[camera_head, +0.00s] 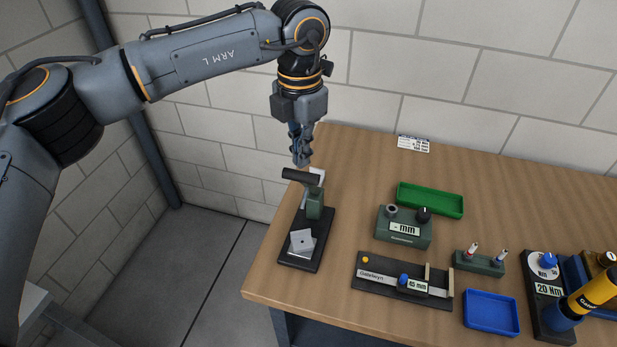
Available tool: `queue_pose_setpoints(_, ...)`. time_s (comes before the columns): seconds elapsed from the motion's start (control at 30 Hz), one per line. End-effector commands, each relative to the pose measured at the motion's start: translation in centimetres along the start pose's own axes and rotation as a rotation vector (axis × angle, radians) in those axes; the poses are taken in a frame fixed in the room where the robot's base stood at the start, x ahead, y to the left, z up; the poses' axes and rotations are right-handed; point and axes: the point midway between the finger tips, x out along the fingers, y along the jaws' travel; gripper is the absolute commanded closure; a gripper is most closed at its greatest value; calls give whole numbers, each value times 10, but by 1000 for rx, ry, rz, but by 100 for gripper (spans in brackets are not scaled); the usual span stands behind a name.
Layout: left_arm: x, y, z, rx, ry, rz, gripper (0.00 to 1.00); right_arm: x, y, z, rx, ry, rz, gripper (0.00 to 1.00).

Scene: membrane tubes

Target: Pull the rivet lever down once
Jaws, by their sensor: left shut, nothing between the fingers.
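The rivet press stands near the left edge of the wooden table, with a black base (318,243), a green post (314,205) and a dark lever handle (300,177) at the top. The lever is raised. A light square plate (302,241) sits on the front of the base. My left gripper (301,161) points down just above and behind the handle, its fingers shut and empty. I cannot tell whether the fingertips touch the handle. My right gripper is not in view.
Right of the press are a green gauge box (404,236), a green tray (430,200), a caliper-like slide (372,283), a blue tray (491,313) and a torque tool (590,292). A block wall closes the back.

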Motion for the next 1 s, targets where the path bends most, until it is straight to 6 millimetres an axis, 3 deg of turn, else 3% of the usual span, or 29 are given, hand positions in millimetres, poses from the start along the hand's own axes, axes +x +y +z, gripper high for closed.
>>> queue_pose_setpoints(1.0,35,0,0,0,0,0,100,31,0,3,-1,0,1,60)
